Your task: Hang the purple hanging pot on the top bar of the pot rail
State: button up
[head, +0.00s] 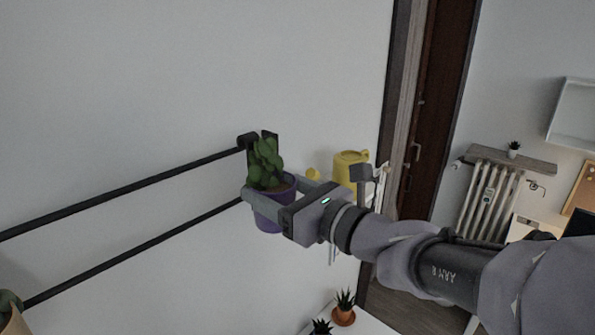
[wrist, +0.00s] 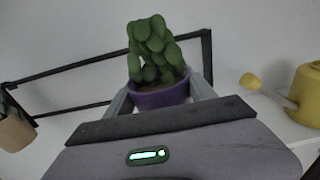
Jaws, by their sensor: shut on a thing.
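The purple hanging pot (head: 268,214) holds a green leafy plant and looks upright. It also shows in the wrist view (wrist: 162,98). My gripper (head: 266,192) is shut on the pot, with one finger on either side of it. The pot rail (head: 130,187) is black, with a top bar and a lower bar on the white wall. The pot is at the rail's right end, in front of it. A dark hook shape shows above and behind the plant in the head view. I cannot tell whether the pot touches the top bar.
A yellow watering can (head: 350,168) stands to the right behind my gripper. Another pot (wrist: 14,131) is at the rail's far left. Small potted succulents (head: 343,308) stand on a white surface below. The rail's middle stretch is clear.

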aim_at(259, 181)
jog(key=x, duration=0.4)
jog(key=shift+r, duration=0.1)
jog(key=shift+w+a+f+b, duration=0.1)
jog(key=shift+f+b, duration=0.45)
jog(key=shift+f, duration=0.3)
jog(key=shift+f+b, duration=0.5)
jog(key=o, duration=1.9)
jog(key=shift+o, duration=0.2)
